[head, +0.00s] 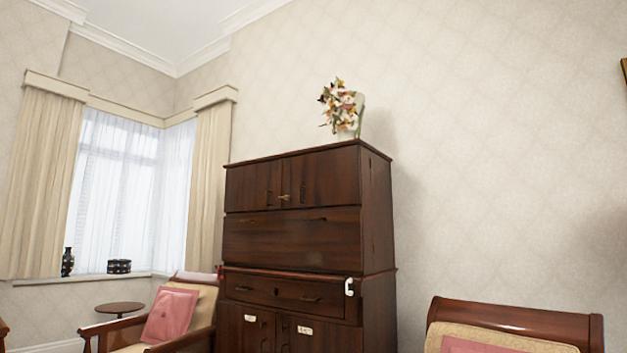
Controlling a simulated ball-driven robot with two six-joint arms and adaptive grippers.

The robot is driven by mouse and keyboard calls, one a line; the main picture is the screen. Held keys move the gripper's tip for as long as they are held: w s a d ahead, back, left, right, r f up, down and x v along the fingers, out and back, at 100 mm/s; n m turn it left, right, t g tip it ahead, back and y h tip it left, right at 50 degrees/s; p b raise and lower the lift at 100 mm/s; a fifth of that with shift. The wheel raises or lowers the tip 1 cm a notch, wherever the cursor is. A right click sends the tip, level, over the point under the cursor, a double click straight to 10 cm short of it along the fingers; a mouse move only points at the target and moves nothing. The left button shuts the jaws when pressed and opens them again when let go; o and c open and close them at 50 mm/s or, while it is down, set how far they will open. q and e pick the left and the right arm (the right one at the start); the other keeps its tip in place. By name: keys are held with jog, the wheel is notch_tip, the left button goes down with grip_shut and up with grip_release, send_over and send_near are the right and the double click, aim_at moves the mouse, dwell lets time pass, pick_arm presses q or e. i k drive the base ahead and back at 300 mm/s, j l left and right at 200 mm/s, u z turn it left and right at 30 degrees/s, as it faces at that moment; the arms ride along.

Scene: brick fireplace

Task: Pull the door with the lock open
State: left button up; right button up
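A tall dark wooden cabinet (290,226) stands against the wall, right of the window. Two small upper doors are shut; a small brass-coloured fitting, perhaps a lock or key (285,197), sits where they meet. Below are a wide flap or drawer front (290,236) and a drawer (260,290), both shut. Two lower doors at the picture's bottom edge carry small white pieces (250,318) and (304,330). A white hook-like piece (349,287) is at the drawer's right edge. I cannot tell surely which fitting is the lock. Neither gripper is in view.
An armchair with a pink cushion (171,315) stands left of the cabinet, close to its lower front. Another chair (515,325) stands at the right. A small round table (120,307) is by the window. A flower vase (347,115) stands on the cabinet. The floor is hidden.

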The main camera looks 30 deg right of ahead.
aim_at(330, 178)
jog(key=i+l+z, duration=0.1)
jog(key=i, duration=0.85)
